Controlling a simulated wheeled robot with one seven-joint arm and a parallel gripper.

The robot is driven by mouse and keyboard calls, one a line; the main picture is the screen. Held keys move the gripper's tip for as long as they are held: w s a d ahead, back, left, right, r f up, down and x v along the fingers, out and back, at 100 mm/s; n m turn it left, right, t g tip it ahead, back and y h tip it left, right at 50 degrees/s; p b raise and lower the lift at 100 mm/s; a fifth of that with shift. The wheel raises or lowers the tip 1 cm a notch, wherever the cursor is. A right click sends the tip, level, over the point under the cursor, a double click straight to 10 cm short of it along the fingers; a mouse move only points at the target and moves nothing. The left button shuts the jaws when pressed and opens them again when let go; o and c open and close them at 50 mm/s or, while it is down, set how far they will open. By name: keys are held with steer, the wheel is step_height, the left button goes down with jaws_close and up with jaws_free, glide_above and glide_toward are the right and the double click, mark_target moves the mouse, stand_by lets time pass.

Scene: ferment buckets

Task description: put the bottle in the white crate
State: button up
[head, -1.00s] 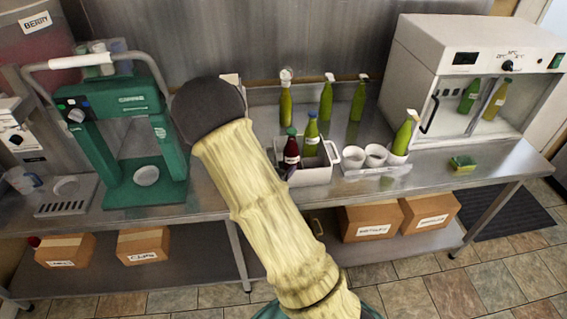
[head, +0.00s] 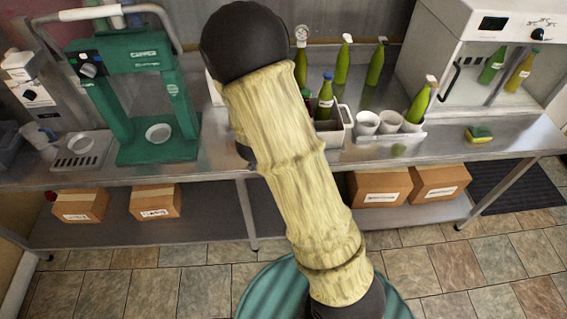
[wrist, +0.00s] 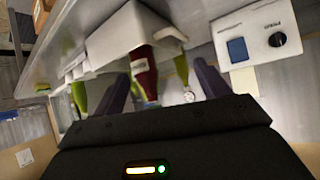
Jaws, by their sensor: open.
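The white crate (head: 333,138) stands on the steel counter, its left part hidden behind my arm in the head view. My gripper (wrist: 160,74) is hidden in the head view. In the wrist view its fingers are open, with a dark red bottle (wrist: 145,72) showing between and beyond them. I cannot tell how far away it is. The wrist view is tilted, and a white container (wrist: 128,32) shows near the bottle.
A white tray with cups (head: 385,137) and a leaning green bottle (head: 417,103) stands right of the crate. More green bottles (head: 343,62) stand behind. A green press (head: 140,90) is at left, a white cabinet (head: 490,60) at right. A sponge (head: 479,134) lies on clear counter.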

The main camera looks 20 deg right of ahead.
steer(key=s+a+r+n+g+y, duration=0.3)
steer(key=s+n, duration=0.1)
steer(key=s, duration=0.6)
steer(key=s+a+r+n+g+y, duration=0.3)
steer(key=s+n, duration=0.1)
steer(key=s, duration=0.5)
steer(key=shift+s+y, duration=0.3)
steer(key=shift+s, duration=0.05)
steer(key=shift+r, duration=0.1)
